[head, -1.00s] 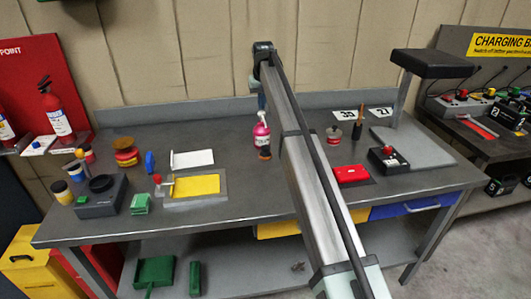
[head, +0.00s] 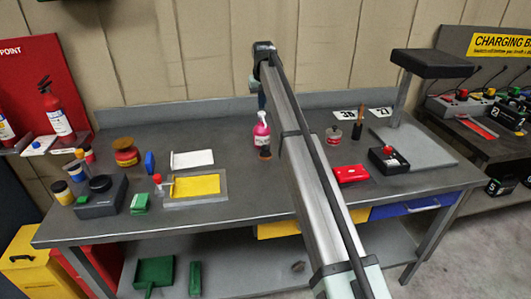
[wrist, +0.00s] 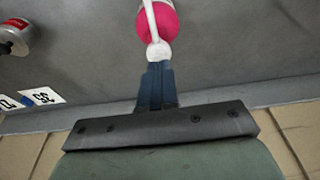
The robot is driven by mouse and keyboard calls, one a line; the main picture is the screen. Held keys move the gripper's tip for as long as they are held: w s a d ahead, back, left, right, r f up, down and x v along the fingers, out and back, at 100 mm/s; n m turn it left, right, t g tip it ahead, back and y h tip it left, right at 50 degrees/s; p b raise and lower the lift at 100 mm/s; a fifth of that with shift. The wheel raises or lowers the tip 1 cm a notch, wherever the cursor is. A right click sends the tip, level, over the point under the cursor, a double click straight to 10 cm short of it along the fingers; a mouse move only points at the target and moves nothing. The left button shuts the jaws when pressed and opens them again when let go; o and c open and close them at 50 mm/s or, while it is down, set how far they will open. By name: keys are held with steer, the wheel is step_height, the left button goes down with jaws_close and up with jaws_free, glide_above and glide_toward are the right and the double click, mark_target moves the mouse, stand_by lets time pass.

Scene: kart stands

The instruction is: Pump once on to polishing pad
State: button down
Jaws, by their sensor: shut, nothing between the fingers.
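A pink bottle with a white pump top (head: 261,132) stands upright on the workbench, just left of my arm. In the wrist view its pink body (wrist: 157,22) and white top (wrist: 158,50) are right beyond my fingertips. My gripper (head: 261,104) is over the bottle's top with its blue fingers together and nothing between them; the fingers (wrist: 157,68) also show in the wrist view. I cannot tell whether they touch the pump. A small dark round piece with an orange edge (head: 265,153), perhaps the polishing pad, is at the bottle's front, partly beside my arm.
A yellow pad on a grey tray (head: 222,203) and a white sheet (head: 192,159) lie to the left. A red case (head: 351,174), a small tin (head: 334,134) and a black box with a red button (head: 389,159) are to the right. My arm hides the bench's middle.

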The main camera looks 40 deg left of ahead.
steer(key=shift+f, duration=1.45)
steer(key=shift+r, duration=1.35)
step_height(320, 180, up, 6)
stand_by(0.6)
stand_by(0.3)
